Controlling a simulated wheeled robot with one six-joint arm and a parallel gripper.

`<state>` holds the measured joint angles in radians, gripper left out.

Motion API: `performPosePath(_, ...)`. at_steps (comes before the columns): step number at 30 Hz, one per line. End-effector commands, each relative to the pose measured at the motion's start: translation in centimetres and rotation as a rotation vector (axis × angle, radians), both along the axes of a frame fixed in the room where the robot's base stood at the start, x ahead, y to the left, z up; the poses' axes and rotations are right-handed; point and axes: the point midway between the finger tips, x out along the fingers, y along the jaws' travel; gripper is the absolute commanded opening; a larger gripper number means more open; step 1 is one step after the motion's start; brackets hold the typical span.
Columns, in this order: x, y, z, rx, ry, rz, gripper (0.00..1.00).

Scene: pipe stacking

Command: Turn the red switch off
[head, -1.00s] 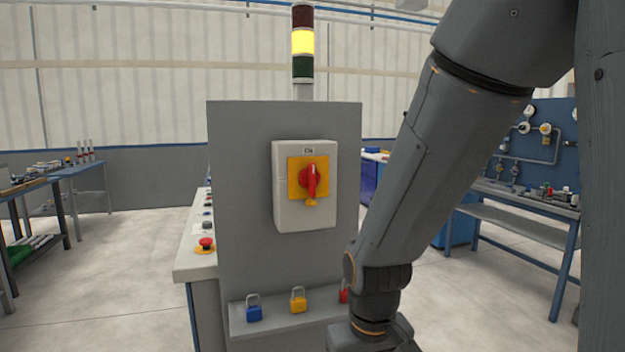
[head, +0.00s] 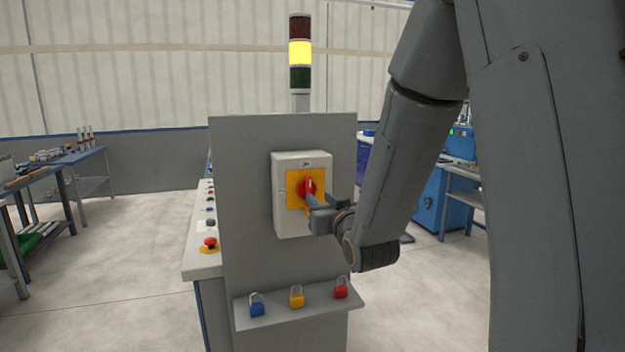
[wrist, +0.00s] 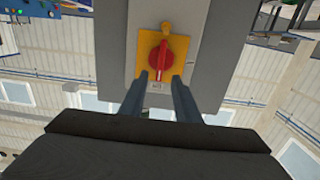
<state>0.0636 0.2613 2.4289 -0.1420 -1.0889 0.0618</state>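The red switch (head: 308,187) is a rotary knob on a yellow plate (head: 292,191), mounted on a light grey box (head: 287,224) on the cabinet's front. Its handle stands about upright in the head view. In the wrist view the red switch (wrist: 162,58) shows upside down, with its handle in line with the plate. My gripper (head: 316,203) is just in front of the box, at the knob's lower right in the head view. In the wrist view its two fingers (wrist: 160,77) are apart, one on each side of the handle's near end. I cannot tell whether they touch it.
A shelf (head: 270,320) below holds blue (head: 257,310), yellow (head: 296,300) and red (head: 341,291) padlocks. A red emergency button (head: 210,243) sits on the side console. The signal tower (head: 300,54) glows yellow. Open floor lies left of the cabinet.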

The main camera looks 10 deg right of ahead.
Motion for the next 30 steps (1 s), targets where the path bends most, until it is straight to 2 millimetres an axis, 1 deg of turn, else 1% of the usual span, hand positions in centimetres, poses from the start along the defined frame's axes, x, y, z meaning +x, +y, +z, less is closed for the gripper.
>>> performPosePath(1,0.0,0.0,0.6,0.001,-0.02,0.002,0.29)
performPosePath(3,0.3,0.0,1.0,0.002,-0.034,0.004,0.29)
performPosePath(7,1.2,0.1,1.0,0.002,-0.036,0.005,0.29)
performPosePath(15,5.0,0.4,1.1,0.002,-0.035,0.006,0.29)
performPosePath(21,7.1,0.6,1.0,0.002,-0.034,0.005,0.29)
performPosePath(25,7.7,0.6,1.0,0.002,-0.035,0.005,0.29)
performPosePath(30,7.9,0.6,0.9,0.002,-0.034,0.004,0.29)
